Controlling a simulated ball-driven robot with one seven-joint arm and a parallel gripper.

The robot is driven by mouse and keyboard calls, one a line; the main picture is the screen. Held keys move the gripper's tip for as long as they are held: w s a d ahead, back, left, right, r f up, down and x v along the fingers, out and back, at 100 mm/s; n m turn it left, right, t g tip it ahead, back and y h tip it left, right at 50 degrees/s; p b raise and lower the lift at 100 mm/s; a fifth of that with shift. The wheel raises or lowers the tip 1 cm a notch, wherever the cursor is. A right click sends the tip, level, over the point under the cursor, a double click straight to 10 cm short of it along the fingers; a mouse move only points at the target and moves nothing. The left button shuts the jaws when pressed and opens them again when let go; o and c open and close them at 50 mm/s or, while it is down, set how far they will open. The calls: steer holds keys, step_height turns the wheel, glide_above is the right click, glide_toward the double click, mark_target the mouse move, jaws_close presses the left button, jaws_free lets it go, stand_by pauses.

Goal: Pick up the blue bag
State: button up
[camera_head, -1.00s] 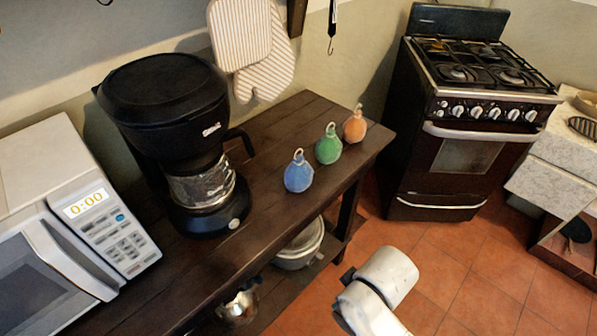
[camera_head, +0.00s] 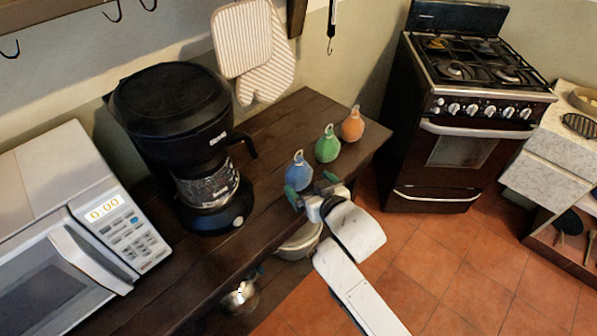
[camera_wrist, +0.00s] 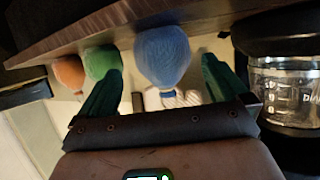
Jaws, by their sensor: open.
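The blue bag (camera_head: 298,170) stands on the dark wooden table, leftmost of a row of three bags. It is a rounded pouch with a loop on top. My gripper (camera_head: 311,191) is at the table's front edge, right by the blue bag, and partly hides its lower part. In the wrist view the blue bag (camera_wrist: 163,55) lies between and a little beyond the two green fingers of my gripper (camera_wrist: 160,85). The fingers are open, with a gap visible on each side of the bag.
A green bag (camera_head: 328,144) and an orange bag (camera_head: 352,124) stand to the right of the blue one. A black coffee maker (camera_head: 178,140) and a microwave (camera_head: 75,230) stand to its left. A pot (camera_head: 299,243) sits below the table top (camera_head: 262,150). A stove (camera_head: 455,155) stands at right.

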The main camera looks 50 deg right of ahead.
mark_target(298, 175)
steer(key=shift+p+x, duration=0.5)
steer(key=shift+x, duration=3.05)
steer(key=shift+a, duration=0.1)
steer(key=shift+c, duration=0.4)
steer(key=c, duration=0.9)
